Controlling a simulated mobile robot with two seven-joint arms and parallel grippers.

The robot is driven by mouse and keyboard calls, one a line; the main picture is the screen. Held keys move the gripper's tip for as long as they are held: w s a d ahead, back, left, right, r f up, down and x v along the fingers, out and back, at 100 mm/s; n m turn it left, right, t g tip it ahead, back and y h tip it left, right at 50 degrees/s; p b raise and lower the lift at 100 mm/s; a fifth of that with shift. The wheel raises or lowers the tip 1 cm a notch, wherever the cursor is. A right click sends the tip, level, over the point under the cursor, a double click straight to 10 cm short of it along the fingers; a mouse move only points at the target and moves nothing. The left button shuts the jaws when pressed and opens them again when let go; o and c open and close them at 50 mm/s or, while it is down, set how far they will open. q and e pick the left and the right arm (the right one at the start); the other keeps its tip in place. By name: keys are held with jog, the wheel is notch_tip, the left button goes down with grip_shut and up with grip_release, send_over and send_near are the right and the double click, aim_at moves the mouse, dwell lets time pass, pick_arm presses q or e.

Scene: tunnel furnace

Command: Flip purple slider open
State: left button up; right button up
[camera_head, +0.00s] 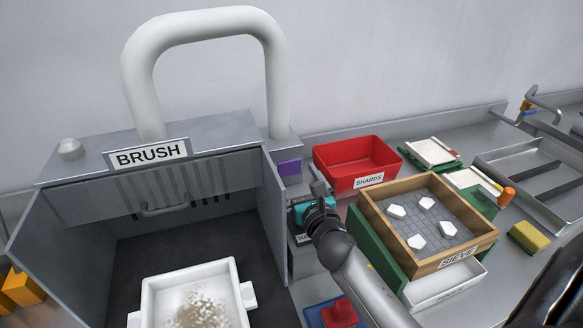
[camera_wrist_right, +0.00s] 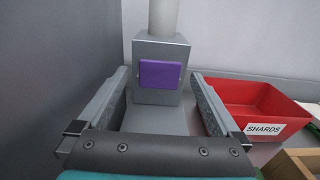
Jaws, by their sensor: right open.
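The purple slider (camera_head: 289,168) is a small purple block on the front of a grey box at the foot of the white pipe, right of the brush cabinet. In the right wrist view the purple slider (camera_wrist_right: 160,74) faces me, centred between the fingers. My right gripper (camera_head: 318,185) is just in front and to the right of it in the head view. In the right wrist view my right gripper (camera_wrist_right: 158,95) is open and empty, its two fingers apart on either side of the grey box, with the slider beyond. I cannot tell the exact gap. My left gripper is not in view.
The brush cabinet (camera_head: 268,215) with its side wall stands close on the left. A red shards bin (camera_head: 345,178) stands close on the right. A wooden sieve (camera_head: 375,219) with several white pieces lies nearer, beside my right arm. A white tray (camera_head: 149,300) sits inside the cabinet.

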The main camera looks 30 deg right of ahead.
aim_at(290, 165)
jog(key=shift+x, duration=1.6)
grip_shut()
jog(key=shift+s, duration=0.1)
